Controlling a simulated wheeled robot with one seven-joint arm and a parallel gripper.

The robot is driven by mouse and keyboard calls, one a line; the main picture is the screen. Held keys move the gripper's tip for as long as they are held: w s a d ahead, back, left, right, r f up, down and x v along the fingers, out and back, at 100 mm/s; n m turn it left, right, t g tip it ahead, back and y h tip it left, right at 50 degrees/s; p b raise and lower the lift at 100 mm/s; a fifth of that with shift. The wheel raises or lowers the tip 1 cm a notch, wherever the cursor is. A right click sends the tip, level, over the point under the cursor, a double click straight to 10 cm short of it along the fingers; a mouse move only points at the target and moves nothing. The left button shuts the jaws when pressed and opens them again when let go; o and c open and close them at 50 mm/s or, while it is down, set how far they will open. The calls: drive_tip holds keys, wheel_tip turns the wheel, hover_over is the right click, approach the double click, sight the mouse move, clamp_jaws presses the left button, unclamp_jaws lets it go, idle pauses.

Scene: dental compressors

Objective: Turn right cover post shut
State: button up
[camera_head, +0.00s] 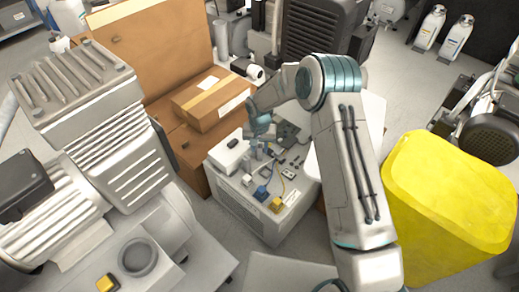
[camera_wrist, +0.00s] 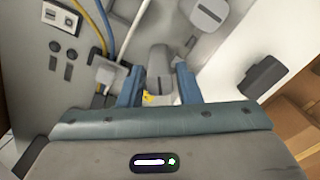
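My gripper (camera_head: 260,140) reaches down over the top of the grey compressor unit (camera_head: 240,205) in the head view. In the wrist view its two blue fingers (camera_wrist: 160,85) stand apart on either side of a grey rounded post (camera_wrist: 160,62). The post sits between the fingers; whether they touch it I cannot tell. I cannot tell for sure that this is the right cover post. In the head view my gripper and arm largely hide the post.
The wrist view shows a slotted light part (camera_wrist: 209,12), a dark block (camera_wrist: 263,77), a white rod (camera_wrist: 130,30) and blue and yellow cables (camera_wrist: 104,30) close by. A cardboard box (camera_head: 210,102) stands behind the unit, and a yellow bin (camera_head: 447,195) stands at right.

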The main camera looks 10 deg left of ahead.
drive_tip(key=shift+f, duration=0.25)
clamp_jaws()
drive_tip(key=shift+n, duration=0.3)
drive_tip(key=n+p, duration=0.1)
drive_tip(key=n, duration=0.4)
drive_tip(key=shift+r, duration=0.1)
drive_tip(key=n+p, duration=0.1)
drive_tip(key=n, duration=0.4)
drive_tip(key=shift+a, duration=0.1)
drive_tip(key=shift+n, duration=0.3)
